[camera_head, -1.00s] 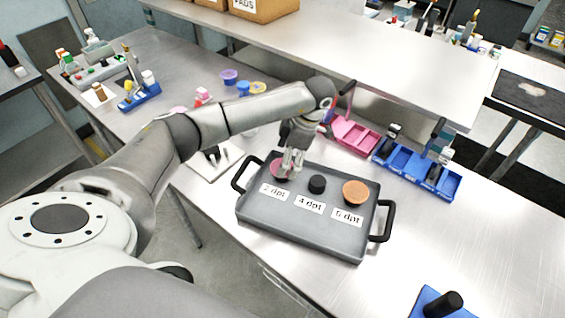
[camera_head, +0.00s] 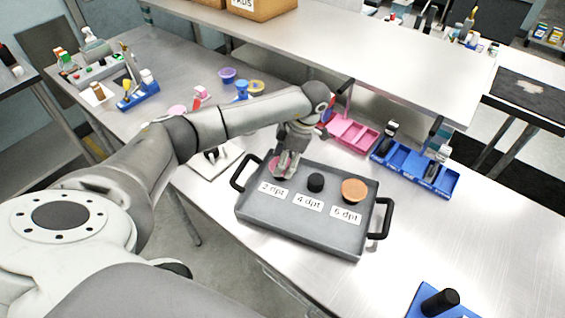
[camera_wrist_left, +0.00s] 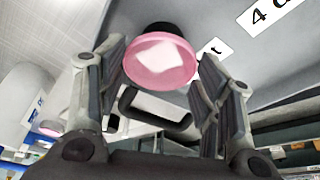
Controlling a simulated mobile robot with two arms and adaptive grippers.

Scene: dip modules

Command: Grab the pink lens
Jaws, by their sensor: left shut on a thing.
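The pink lens (camera_head: 274,166) is at the "2 dpt" place of a grey tray (camera_head: 300,230), partly hidden by my left gripper (camera_head: 287,166). In the left wrist view the pink lens (camera_wrist_left: 160,70) is a round disc on a dark base, with a pale reflection on its face. It sits between the fingers of my left gripper (camera_wrist_left: 160,62), which is shut on it. The lens appears still at its place on the tray. My right gripper is not in view.
A black round piece (camera_head: 316,182) stands at "4 dpt" and an orange lens (camera_head: 354,190) at "6 dpt". The tray has black handles (camera_head: 380,219). Pink bins (camera_head: 352,133) and blue bins (camera_head: 415,168) stand behind, below a raised shelf (camera_head: 400,75).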

